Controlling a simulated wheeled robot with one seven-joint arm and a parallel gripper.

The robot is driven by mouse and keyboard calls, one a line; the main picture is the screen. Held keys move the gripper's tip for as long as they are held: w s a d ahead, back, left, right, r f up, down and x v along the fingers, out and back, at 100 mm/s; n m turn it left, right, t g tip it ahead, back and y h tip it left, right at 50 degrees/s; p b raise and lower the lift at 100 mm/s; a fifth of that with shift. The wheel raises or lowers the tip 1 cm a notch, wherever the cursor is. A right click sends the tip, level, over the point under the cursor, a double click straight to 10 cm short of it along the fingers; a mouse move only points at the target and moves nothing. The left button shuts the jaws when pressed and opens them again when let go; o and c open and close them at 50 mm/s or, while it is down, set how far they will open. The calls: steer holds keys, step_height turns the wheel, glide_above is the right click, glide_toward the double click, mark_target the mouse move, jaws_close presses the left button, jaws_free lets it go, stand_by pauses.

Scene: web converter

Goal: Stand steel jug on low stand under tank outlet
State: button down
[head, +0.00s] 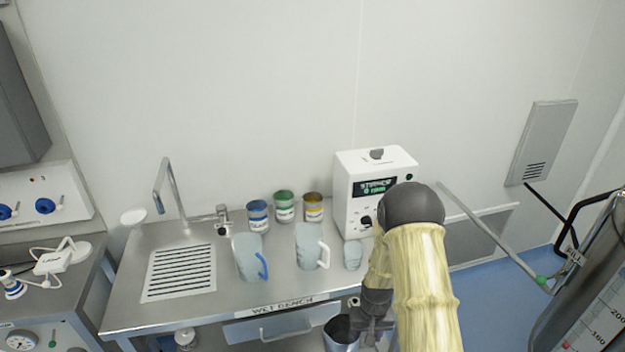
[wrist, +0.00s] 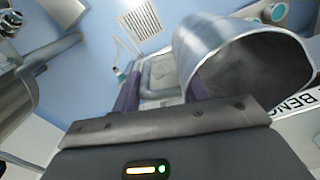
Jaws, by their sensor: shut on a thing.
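The steel jug (head: 342,343) is in front of the wet bench's front edge, its open mouth facing up in the head view. My gripper (head: 368,328) is just right of it, partly hidden by my arm. In the wrist view the jug (wrist: 205,45) fills the upper right, and its mouth looks dark and empty. My gripper (wrist: 162,92) is shut on the jug's handle (wrist: 160,78). A tank with a red-marked scale (head: 598,330) stands at the right edge of the head view. I cannot make out its outlet or the low stand.
The wet bench (head: 125,300) holds two pale jugs (head: 248,262) (head: 309,248), a small beaker (head: 352,255), several cans (head: 284,207) and a white instrument (head: 350,172). A grey rod (head: 490,232) slants toward the tank. Blue floor (head: 485,300) shows between bench and tank.

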stand_by(0.5)
steer(key=d, duration=0.7)
